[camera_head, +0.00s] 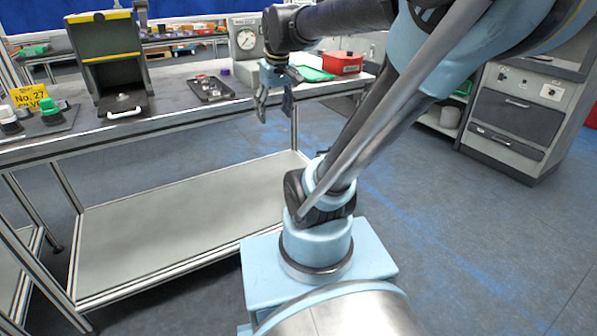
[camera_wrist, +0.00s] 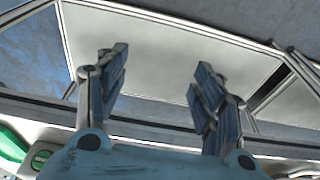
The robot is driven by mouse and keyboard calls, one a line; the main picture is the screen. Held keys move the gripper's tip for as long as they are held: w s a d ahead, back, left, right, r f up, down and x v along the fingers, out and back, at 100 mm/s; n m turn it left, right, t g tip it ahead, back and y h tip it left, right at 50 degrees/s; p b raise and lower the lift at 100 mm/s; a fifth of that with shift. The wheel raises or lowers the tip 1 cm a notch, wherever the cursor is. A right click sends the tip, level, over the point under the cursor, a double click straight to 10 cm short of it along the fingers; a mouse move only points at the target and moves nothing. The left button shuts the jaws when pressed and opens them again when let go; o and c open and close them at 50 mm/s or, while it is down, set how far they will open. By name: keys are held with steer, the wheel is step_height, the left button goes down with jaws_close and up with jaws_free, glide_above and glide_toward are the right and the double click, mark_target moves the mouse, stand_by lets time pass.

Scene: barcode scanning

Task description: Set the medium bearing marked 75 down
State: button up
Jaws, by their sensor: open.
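My gripper (camera_head: 274,108) hangs in front of the table's front edge, pointing down. Its two fingers are apart, and the wrist view (camera_wrist: 160,65) shows nothing between them. A silvery ring-shaped part (camera_head: 124,109) lies on the black base of the yellow-topped stand (camera_head: 107,47), apart from my gripper. A dark tray (camera_head: 228,96) with several small parts lies on the table to the left of my gripper. The parts are too small to read a 75 on any of them, so I cannot tell which is the medium bearing.
The table (camera_head: 178,108) has a lower shelf (camera_head: 180,225), bare where visible. A gauge box (camera_head: 245,38), a red box (camera_head: 343,62) and a green item (camera_head: 314,73) stand behind my gripper. A yellow sign (camera_head: 30,96) and green-topped item (camera_head: 50,108) are at far left.

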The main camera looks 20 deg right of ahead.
steer(key=s+d+f+m, duration=0.1)
steer(key=s+d+f, duration=0.1)
steer(key=s+f, duration=0.4)
steer(key=s+d+f+m, duration=0.2)
steer(key=s+f, duration=0.5)
steer(key=f, duration=0.1)
steer(key=shift+d+f+h, duration=0.25)
steer(key=shift+f+h, duration=0.05)
steer(key=shift+h, duration=0.1)
steer(key=shift+w, duration=0.1)
